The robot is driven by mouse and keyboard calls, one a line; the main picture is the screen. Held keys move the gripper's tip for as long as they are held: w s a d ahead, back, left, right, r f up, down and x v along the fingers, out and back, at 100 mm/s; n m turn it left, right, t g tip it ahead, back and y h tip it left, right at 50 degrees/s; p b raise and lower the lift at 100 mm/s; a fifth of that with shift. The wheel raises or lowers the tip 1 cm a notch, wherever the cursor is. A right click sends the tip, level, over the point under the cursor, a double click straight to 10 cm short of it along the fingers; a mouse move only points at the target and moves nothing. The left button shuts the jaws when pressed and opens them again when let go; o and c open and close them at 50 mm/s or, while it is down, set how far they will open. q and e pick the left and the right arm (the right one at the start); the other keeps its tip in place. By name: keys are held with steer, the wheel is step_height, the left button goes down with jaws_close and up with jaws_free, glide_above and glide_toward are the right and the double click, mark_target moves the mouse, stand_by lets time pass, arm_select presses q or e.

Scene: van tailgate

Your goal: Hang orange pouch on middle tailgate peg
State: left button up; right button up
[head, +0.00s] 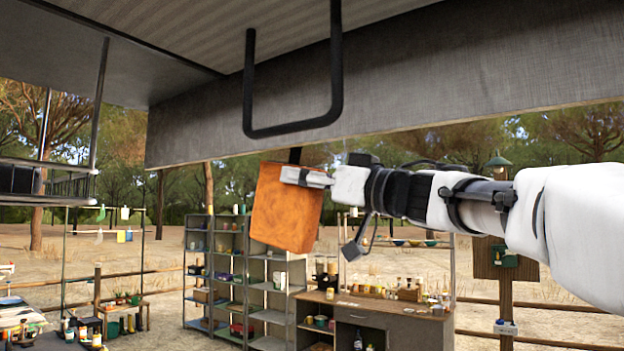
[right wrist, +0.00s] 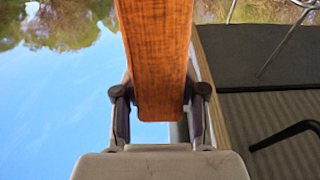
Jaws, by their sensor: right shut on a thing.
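The orange pouch (head: 286,210) hangs slightly tilted in the head view, below the grey tailgate edge. A short dark strap (head: 295,155) shows at its top, close under the tailgate edge; I cannot tell whether it touches anything. My right gripper (head: 308,177) comes in from the right and is shut on the pouch's upper right part. In the right wrist view the pouch (right wrist: 158,55) stands between both fingers. The tailgate (head: 400,95) spans the top of the head view. No peg can be clearly made out. My left gripper is not in view.
A black U-shaped bar (head: 293,130) hangs from the tailgate just above the pouch; it also shows in the right wrist view (right wrist: 285,135). Shelves (head: 232,265) and a workbench (head: 375,318) stand farther back. Open air surrounds the pouch's left and lower sides.

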mark_target(294, 188)
steer(key=shift+s+a+f+b, duration=0.2)
steer(key=shift+s+a+f, duration=0.25)
steer(key=shift+s, duration=0.15)
steer(key=shift+s+a+f+b, duration=0.15)
steer(key=shift+s+a+f, duration=0.3)
steer(key=shift+s, duration=0.1)
steer(key=o, duration=1.3)
steer(key=shift+d, duration=0.1)
